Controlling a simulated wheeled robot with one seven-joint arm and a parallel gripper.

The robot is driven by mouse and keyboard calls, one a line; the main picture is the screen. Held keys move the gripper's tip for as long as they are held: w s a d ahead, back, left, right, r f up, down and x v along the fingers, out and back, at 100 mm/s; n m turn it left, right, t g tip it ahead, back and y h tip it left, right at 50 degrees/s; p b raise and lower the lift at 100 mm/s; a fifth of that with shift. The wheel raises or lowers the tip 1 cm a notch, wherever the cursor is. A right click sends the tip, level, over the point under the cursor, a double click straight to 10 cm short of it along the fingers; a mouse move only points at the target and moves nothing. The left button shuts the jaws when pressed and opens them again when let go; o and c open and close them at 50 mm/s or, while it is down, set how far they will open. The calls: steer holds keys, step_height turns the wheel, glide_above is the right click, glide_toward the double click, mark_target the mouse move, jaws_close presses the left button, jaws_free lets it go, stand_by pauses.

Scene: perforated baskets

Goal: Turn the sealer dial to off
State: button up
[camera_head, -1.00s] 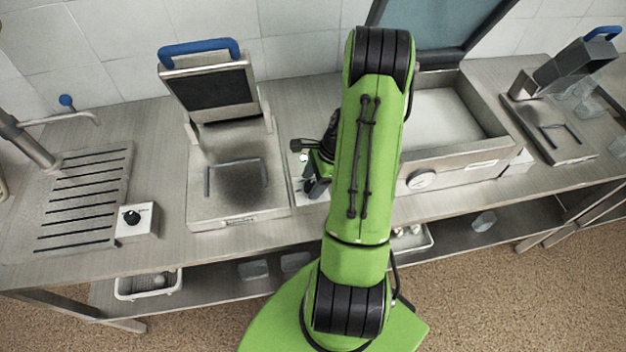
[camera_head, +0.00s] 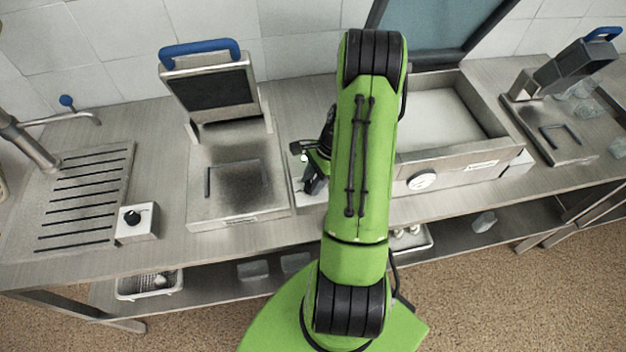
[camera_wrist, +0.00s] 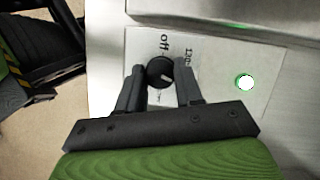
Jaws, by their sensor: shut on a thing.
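The sealer dial (camera_wrist: 158,72) is a small black round knob on a pale plate (camera_wrist: 215,95) in the wrist view. The word "off" is printed above it, and another label, partly hidden, is to its right. A pale mark shows on the dial's right side, pointing away from "off". My gripper (camera_wrist: 160,84) has one finger on each side of the dial and is shut on it. In the head view my gripper (camera_head: 313,182) is low over the counter, mostly behind my arm; the dial cannot be made out there.
A green-ringed light (camera_wrist: 245,82) is right of the dial. In the head view a blue-handled press (camera_head: 235,205) stands left of my gripper, and an open-lidded chamber (camera_head: 450,168) with a round gauge stands right. Another black knob (camera_head: 132,217) sits on a box farther left.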

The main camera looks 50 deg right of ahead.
steer(key=n+g, duration=0.1)
steer(key=n, duration=0.1)
steer(key=n+g, duration=0.1)
steer(key=n, duration=0.2)
steer(key=shift+w+n, duration=0.2)
steer(key=shift+n, duration=0.1)
steer(key=n+g, duration=0.1)
steer(key=n, duration=0.1)
steer(key=n+g+b, duration=0.1)
steer(key=n, duration=0.2)
steer(key=shift+w+h+b, duration=0.2)
steer(key=shift+h+b, duration=0.1)
steer(key=n, duration=0.3)
steer(key=n+g+h+b, duration=0.1)
steer(key=n, duration=0.1)
steer(key=shift+a+n+h, duration=0.2)
steer(key=shift+n+h, duration=0.1)
steer(key=shift+n, duration=0.1)
steer(key=n+h, duration=0.1)
steer(key=n, duration=0.3)
steer(key=shift+a+n+g+h, duration=0.1)
steer(key=shift+n+g+h, duration=0.3)
steer(key=o, duration=1)
steer(key=shift+o, duration=0.2)
steer(key=p+v, duration=0.1)
steer(key=v, duration=1.4)
steer(key=shift+w+a+r, duration=0.2)
steer(key=shift+w+r, duration=0.05)
steer(key=shift+r, duration=0.1)
